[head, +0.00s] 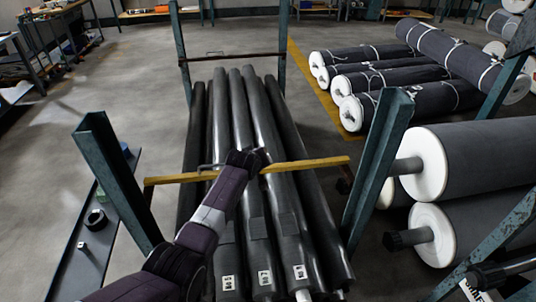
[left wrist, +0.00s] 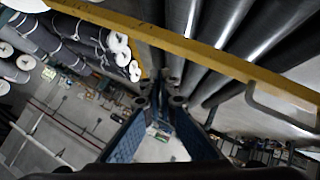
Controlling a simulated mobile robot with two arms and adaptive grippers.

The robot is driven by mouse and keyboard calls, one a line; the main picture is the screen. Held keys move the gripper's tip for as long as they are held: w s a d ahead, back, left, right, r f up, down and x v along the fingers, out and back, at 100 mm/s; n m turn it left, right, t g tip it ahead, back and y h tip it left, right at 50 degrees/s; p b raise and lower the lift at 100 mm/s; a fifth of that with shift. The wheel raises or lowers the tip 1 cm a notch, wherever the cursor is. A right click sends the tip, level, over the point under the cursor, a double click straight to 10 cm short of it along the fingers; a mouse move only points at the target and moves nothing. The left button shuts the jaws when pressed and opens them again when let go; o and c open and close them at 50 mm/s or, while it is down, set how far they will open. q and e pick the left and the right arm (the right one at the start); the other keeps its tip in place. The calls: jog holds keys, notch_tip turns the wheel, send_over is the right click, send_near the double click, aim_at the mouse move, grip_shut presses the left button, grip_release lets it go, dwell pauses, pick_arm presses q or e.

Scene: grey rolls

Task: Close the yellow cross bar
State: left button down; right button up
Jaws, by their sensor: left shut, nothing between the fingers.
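The yellow cross bar (head: 305,164) spans the gap between two teal posts, in front of the long dark rolls. It lies nearly level, with its right end a little higher in the head view. A thin metal handle (head: 208,167) sits on the bar left of its middle. My left gripper (head: 258,158) is at the bar's middle, right of the handle, and hides part of the bar. In the left wrist view the bar (left wrist: 215,62) runs diagonally past the shut, empty fingers (left wrist: 170,92), with the handle (left wrist: 283,115) to the right. Contact with the bar cannot be told.
The left teal post (head: 115,180) and right teal post (head: 378,165) flank the dark rolls (head: 262,110). Large white-ended rolls (head: 470,160) are stacked at the right. A narrow shelf (head: 82,265) with small items is at the left. Floor is open at the back left.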

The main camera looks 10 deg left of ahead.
pick_arm(q)
jog(key=s+d+r, duration=0.1)
jog(key=s+r, duration=0.4)
jog(key=shift+d+p, duration=0.15)
jog(key=shift+p, duration=0.15)
jog(key=s+a+f+m+g, duration=0.1)
jog(key=s+a+f, duration=0.25)
jog(key=s, duration=0.45)
jog(key=s+a+f+m+g, duration=0.15)
jog(key=s+f, duration=0.25)
jog(key=s, duration=0.5)
jog(key=s+a+f+m+g, duration=0.1)
jog(key=s+a+f, duration=0.25)
jog(key=s, duration=0.45)
jog(key=s+a+r+m+g+y, duration=0.1)
jog(key=s+m+g, duration=0.1)
jog(key=s, duration=1)
jog(key=s+a+r+m+g, duration=0.1)
jog(key=s+a+m, duration=0.1)
jog(key=s, duration=1)
notch_tip(320, 180, down, 26)
jog(key=g, duration=0.2)
jog(key=s+a+f, duration=0.2)
jog(key=s+f, duration=1.5)
jog(key=s, duration=0.1)
jog(key=shift+a+g+y, duration=0.3)
jog(key=shift+a+g, duration=0.05)
jog(key=shift+a, duration=0.05)
